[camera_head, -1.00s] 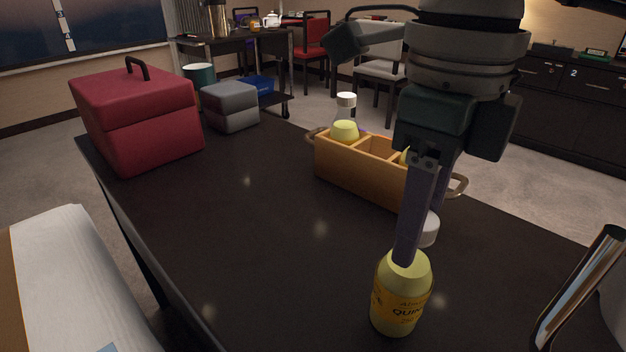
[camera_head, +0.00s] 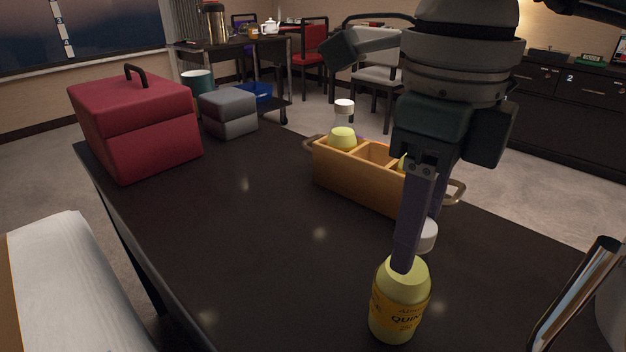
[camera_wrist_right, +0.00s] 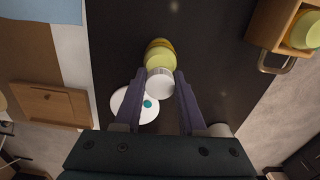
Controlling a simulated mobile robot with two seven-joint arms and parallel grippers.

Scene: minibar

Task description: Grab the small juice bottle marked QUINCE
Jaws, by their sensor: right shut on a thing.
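The small juice bottle marked QUINCE (camera_head: 398,305) stands near the front of the dark counter in the head view. It has a yellow body, an orange-yellow label and a white cap (camera_head: 429,236). My right gripper (camera_head: 412,262) reaches down from above and is shut on the bottle at its upper part. In the right wrist view the cap (camera_wrist_right: 160,83) sits between the two fingers, with the yellow body (camera_wrist_right: 160,56) beyond it. One finger hides the bottle's neck in the head view. I cannot tell whether its base touches the counter. My left gripper is not in view.
A wooden caddy (camera_head: 355,175) with yellow bottles stands behind the gripper. A red box (camera_head: 135,125) and a grey box (camera_head: 228,115) stand at the left. A shiny metal object (camera_head: 575,300) is at right. The counter's middle is clear.

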